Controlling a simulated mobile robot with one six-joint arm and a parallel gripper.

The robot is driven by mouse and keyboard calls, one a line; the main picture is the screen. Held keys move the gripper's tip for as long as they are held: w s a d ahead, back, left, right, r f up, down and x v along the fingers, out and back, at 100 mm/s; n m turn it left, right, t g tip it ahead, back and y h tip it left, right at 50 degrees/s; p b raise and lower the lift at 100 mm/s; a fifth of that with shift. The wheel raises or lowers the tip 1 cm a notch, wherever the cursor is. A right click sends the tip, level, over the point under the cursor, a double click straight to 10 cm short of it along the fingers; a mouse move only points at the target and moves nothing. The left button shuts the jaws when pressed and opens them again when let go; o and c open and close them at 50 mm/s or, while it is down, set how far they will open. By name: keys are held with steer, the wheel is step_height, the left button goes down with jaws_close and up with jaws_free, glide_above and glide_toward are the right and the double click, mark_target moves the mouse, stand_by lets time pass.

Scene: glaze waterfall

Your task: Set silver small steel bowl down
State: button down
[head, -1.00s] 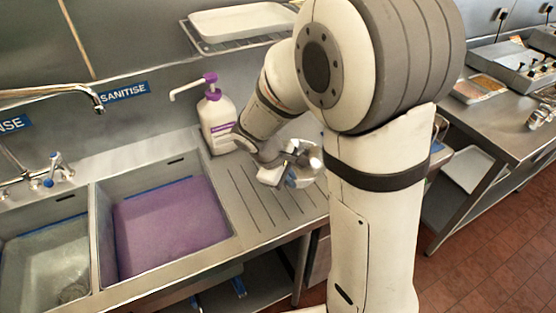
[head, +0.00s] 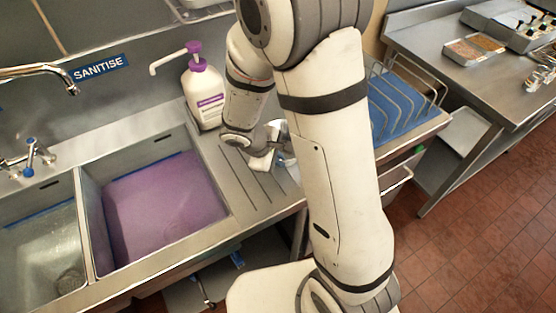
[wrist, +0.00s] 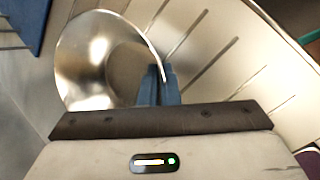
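The silver small steel bowl (wrist: 85,62) is in the wrist view, its round opening and shiny inner wall showing. My gripper (wrist: 158,88) has its two blue fingers close together on the bowl's rim, at the right side of the bowl. In the head view the gripper (head: 283,160) is low over the ribbed drainboard (head: 236,172), mostly hidden by my arm. Only a small part of the bowl shows there. I cannot tell whether the bowl touches the drainboard.
A purple-topped sanitiser bottle (head: 205,92) stands left of my arm at the back. Left is a sink with purple liquid (head: 165,205). Right of my arm is a wire rack on a blue base (head: 395,108). A steel counter (head: 470,85) stands far right.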

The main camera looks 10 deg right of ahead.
steer(key=shift+f, duration=0.25)
steer(key=c, duration=2.1)
jaws_free()
steer(key=shift+f, duration=0.15)
steer(key=shift+c, duration=0.2)
steer(key=o, duration=0.5)
steer(key=shift+c, duration=0.2)
steer(key=v, duration=1.1)
steer(key=s+d+r+m+t+y, duration=0.1)
steer(key=s+d+r+m+y, duration=0.4)
steer(key=s+d+r+m, duration=0.3)
steer(key=shift+s+d+r+m+t+y, duration=0.3)
steer(key=shift+s+d+r+m, duration=0.1)
steer(key=shift+s+r+m, duration=1.6)
